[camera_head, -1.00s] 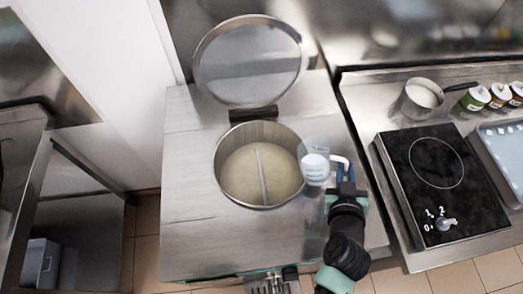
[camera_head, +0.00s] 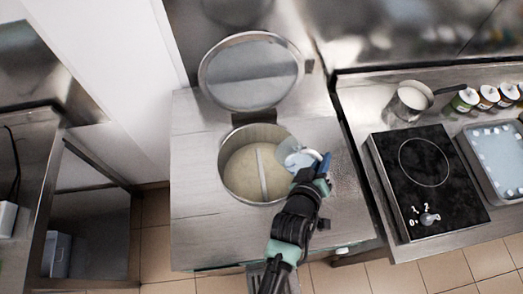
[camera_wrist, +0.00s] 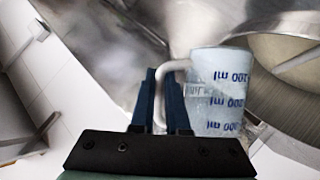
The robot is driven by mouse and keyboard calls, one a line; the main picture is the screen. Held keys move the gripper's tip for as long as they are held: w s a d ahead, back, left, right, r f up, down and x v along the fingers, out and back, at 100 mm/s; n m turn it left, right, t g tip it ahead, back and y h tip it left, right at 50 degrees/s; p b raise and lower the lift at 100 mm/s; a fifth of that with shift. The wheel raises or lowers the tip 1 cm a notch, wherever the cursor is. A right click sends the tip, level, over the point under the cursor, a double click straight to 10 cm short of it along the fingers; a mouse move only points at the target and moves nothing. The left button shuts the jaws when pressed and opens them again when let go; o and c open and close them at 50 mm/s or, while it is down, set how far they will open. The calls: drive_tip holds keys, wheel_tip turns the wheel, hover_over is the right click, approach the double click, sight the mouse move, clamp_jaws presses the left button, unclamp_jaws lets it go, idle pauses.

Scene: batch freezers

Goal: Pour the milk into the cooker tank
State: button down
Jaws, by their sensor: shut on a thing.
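The cooker tank (camera_head: 224,182) is a round steel vat set in the counter. It holds pale cream liquid, with a bar across its middle. Its round lid (camera_head: 250,72) stands open behind it. My gripper (camera_head: 322,168) is shut on the handle of a clear measuring jug (camera_head: 297,156), which is tilted over the tank's right rim. In the wrist view, the fingers (camera_wrist: 166,80) grip the pale handle of the jug (camera_wrist: 218,92), whose blue millilitre marks read upside down. How much milk is in the jug, and any stream from it, I cannot make out.
To the right are a black hob (camera_head: 424,180), a small steel saucepan (camera_head: 411,101), several lidded jars (camera_head: 487,95) and a metal tray (camera_head: 496,160). The steel counter (camera_head: 195,215) left of the tank is clear.

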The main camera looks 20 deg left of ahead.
sight(298, 150)
drive_tip(key=shift+a+f+n+b, duration=0.25)
drive_tip(key=shift+a+n+b, duration=0.05)
drive_tip(key=shift+b, duration=0.45)
drive_tip(key=shift+a+r+n+h, duration=0.2)
drive_tip(key=shift+r+n+h, duration=0.1)
drive_tip(key=shift+r, duration=0.3)
drive_tip(key=shift+a+r+n+h, duration=0.2)
drive_tip(key=shift+r+h, duration=0.1)
drive_tip(key=shift+r, duration=0.3)
drive_tip(key=shift+a+n+t+h+b, duration=0.3)
drive_tip(key=shift+a+n+b, duration=0.15)
drive_tip(key=shift+b, duration=0.65)
drive_tip(key=shift+r, duration=0.25)
drive_tip(key=shift+s+a+n+h+b, duration=0.15)
drive_tip(key=shift+a+n+h+b, duration=0.55)
drive_tip(key=shift+b, duration=0.25)
drive_tip(key=shift+s+a+f+n+t+b, duration=0.1)
drive_tip(key=shift+a+n+t+b, duration=0.2)
drive_tip(key=shift+a+n+b, duration=0.65)
drive_tip(key=shift+s+a+f+h+b, duration=0.1)
drive_tip(key=shift+a+h+b, duration=0.35)
drive_tip(key=shift+b, duration=0.2)
drive_tip(key=shift+a+f+n+t+b, duration=0.15)
drive_tip(key=shift+a+n+t+b, duration=0.15)
drive_tip(key=shift+a+n+b, duration=0.15)
